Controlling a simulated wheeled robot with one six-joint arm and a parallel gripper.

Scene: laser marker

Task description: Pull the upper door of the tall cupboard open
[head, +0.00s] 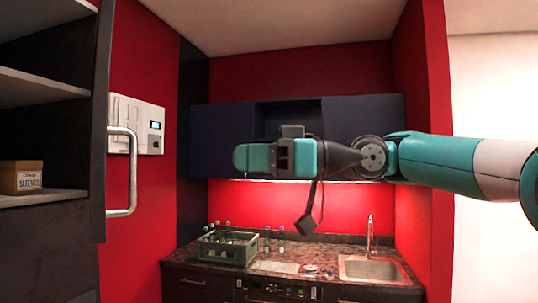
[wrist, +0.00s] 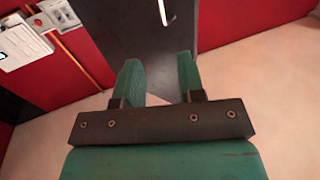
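The tall cupboard (head: 40,92) stands at the left edge of the head view, with its shelves exposed. Its dark upper door (head: 101,120) stands swung outward, seen nearly edge-on. A silver bar handle (head: 131,172) is on the door's right-hand face. In the wrist view, a dark door panel (wrist: 140,40) with a bright handle (wrist: 167,12) shows beyond the fingers. My gripper (head: 238,158) points left, to the right of the handle in the picture and apart from it. Its two teal fingers (wrist: 158,78) are spread with nothing between them.
A small cardboard box (head: 22,178) sits on a cupboard shelf. A white wall panel (head: 136,124) hangs on the red wall behind the handle. A counter with a green bottle crate (head: 228,248) and a sink (head: 372,269) runs along the back. Bare floor (wrist: 260,80) shows in the wrist view.

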